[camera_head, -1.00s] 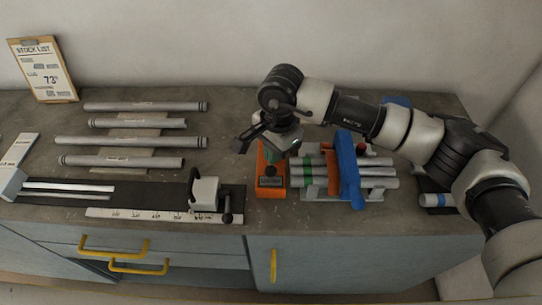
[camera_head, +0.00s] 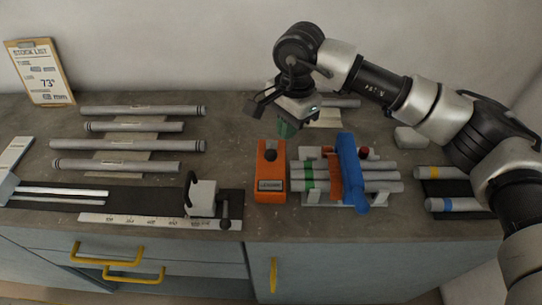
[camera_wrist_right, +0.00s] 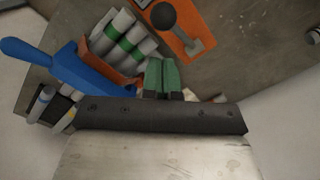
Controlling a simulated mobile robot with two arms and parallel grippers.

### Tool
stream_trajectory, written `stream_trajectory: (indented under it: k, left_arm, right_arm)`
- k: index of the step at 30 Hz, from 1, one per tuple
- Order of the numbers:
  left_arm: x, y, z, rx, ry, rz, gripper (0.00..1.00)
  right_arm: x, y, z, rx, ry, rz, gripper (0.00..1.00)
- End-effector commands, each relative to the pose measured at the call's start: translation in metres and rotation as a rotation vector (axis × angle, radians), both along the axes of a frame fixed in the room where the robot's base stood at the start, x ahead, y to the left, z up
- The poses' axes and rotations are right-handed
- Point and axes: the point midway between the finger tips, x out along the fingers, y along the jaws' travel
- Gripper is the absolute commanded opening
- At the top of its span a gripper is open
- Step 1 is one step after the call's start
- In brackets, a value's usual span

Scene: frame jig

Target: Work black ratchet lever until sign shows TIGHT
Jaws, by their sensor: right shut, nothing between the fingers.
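The orange ratchet base (camera_head: 271,192) stands at the middle of the bench, with a black ball knob (camera_head: 270,155) on its lever. A small sign plate (camera_head: 270,185) is on its front; its lettering is too small to read surely. In the right wrist view the black knob (camera_wrist_right: 164,14) and a grey lever arm (camera_wrist_right: 199,46) lie over the orange plate (camera_wrist_right: 182,32). My right gripper (camera_head: 286,130) is shut and empty, with green fingertips, above and behind the base, apart from the knob. Its fingertips also show in the wrist view (camera_wrist_right: 161,72). My left gripper is out of view.
Right of the base, several tubes (camera_head: 375,175) lie in a cradle with a blue bar (camera_head: 350,170) and an orange strap (camera_head: 335,178) across. A stop block with a black handle (camera_head: 202,197) stands to the left. Grey tubes (camera_head: 130,145) lie at the back left.

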Motion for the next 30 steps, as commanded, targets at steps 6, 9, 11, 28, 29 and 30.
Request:
stream_trajectory:
  k: [6,9,11,28,29,30]
  left_arm:
    - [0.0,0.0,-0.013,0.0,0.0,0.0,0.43]
    - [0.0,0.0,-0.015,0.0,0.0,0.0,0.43]
    - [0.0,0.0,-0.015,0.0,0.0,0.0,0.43]
    - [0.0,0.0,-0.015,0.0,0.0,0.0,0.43]
    - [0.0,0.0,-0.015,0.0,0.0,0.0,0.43]
    - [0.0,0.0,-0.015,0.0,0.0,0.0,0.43]
  right_arm:
    - [0.003,-0.003,0.039,0.0,-0.001,-0.001,0.0]
    - [0.005,-0.004,0.052,0.0,-0.001,-0.001,0.0]
    - [0.005,-0.005,0.056,-0.001,0.001,-0.001,0.0]
    - [0.005,-0.005,0.061,-0.001,0.001,0.0,0.0]
    - [0.005,-0.005,0.061,-0.001,0.001,0.0,0.0]
    - [0.005,-0.005,0.061,-0.001,0.001,0.0,0.0]
